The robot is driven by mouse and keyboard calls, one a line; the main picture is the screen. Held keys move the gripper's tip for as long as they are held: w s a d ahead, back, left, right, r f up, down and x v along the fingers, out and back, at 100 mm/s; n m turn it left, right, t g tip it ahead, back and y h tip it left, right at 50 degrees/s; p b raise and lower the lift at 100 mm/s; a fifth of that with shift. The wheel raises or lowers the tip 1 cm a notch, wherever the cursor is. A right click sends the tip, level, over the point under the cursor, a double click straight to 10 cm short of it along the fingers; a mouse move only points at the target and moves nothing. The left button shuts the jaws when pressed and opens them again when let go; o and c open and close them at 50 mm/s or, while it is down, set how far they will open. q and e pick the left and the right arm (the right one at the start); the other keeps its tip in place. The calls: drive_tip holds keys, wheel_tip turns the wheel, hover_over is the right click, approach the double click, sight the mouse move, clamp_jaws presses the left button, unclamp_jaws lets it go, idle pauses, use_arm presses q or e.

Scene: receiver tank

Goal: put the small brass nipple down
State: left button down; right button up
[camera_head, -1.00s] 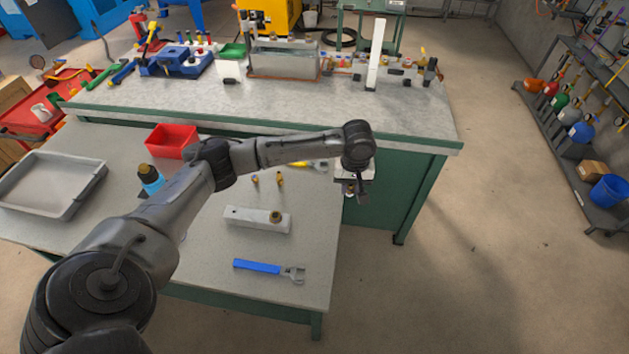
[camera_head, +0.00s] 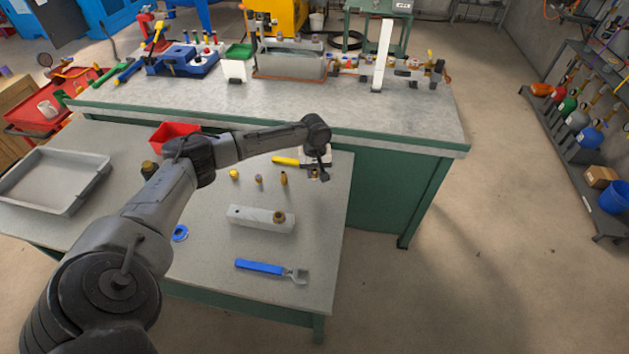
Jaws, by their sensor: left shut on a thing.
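My left gripper (camera_head: 319,174) hangs at the back right corner of the lower table, below the bent wrist. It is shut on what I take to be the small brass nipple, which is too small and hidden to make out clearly. To its left, several small brass fittings stand on the table: one yellowish (camera_head: 234,174), one short (camera_head: 259,179) and one taller (camera_head: 284,178), closest to the gripper. My right gripper is not in view.
A pale block (camera_head: 250,215) with a brass fitting (camera_head: 279,217) sits mid-table. A blue-handled wrench (camera_head: 262,267) lies in front, a blue ring (camera_head: 180,233) at left. A red bin (camera_head: 163,133) and grey tray (camera_head: 103,172) stand further left. The raised bench (camera_head: 330,113) borders the back.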

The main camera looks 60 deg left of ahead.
sight(315, 187)
use_arm(q)
drive_tip(key=shift+f+b, duration=0.55)
drive_tip(key=shift+f, duration=1.5)
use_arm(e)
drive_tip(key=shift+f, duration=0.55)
use_arm(q)
drive_tip(key=shift+a, duration=0.1)
drive_tip(key=c, duration=0.9)
unclamp_jaws()
drive_tip(key=shift+f, duration=0.15)
drive_tip(key=shift+c, duration=0.2)
wheel_tip(315, 187, up, 12)
drive_tip(key=p, duration=0.2)
drive_tip(key=shift+r+p, duration=0.2)
drive_tip(key=shift+p, duration=0.15)
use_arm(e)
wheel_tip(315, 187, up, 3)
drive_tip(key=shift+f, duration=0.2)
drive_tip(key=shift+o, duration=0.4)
